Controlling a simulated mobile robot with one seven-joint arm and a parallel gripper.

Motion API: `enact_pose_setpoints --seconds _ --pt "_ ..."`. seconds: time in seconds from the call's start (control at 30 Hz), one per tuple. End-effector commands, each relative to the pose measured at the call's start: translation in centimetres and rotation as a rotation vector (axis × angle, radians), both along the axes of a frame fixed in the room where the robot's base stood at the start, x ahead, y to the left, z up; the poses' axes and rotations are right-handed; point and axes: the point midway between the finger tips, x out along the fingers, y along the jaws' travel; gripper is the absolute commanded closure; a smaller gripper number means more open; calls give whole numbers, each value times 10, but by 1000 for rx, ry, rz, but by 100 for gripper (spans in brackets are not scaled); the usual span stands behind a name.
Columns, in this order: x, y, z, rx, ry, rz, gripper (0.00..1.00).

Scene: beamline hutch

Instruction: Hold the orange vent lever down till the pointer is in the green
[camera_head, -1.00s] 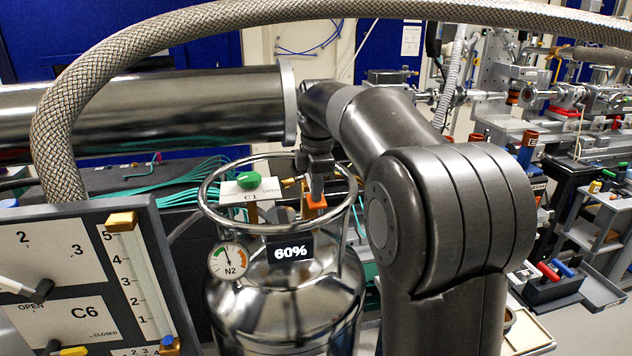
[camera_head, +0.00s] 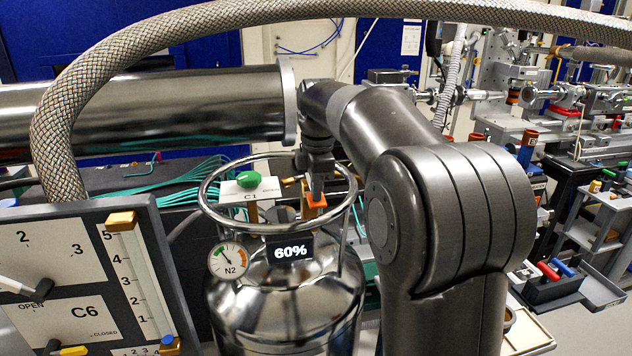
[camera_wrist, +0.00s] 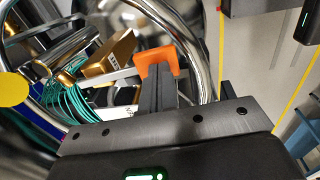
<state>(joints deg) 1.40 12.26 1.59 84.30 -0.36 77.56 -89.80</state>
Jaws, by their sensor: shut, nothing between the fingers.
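The orange vent lever (camera_head: 316,203) is inside the ring on top of the steel N2 vessel (camera_head: 285,308). My gripper (camera_head: 317,194) is shut and empty, pointing down with its fingertips on the lever. In the wrist view, the orange lever (camera_wrist: 157,56) shows at the ends of my shut fingers (camera_wrist: 158,76); the tips hide part of it. The round N2 gauge (camera_head: 228,261) is on the vessel's front left. Its dark pointer leans to the upper left, towards the green arc; I cannot tell exactly whether it is inside it.
A metal ring (camera_head: 207,190) surrounds the lever. A green knob (camera_head: 249,179) on the C1 block stands left of it. A display (camera_head: 290,250) reads 60%.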

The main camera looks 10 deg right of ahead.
Motion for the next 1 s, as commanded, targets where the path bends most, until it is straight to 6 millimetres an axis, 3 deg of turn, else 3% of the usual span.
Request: enact_pose_setpoints --seconds 0.77,1.0 --pt "0 0 17 0 0 0 100" --pt "1 -1 45 0 -2 -1 100"
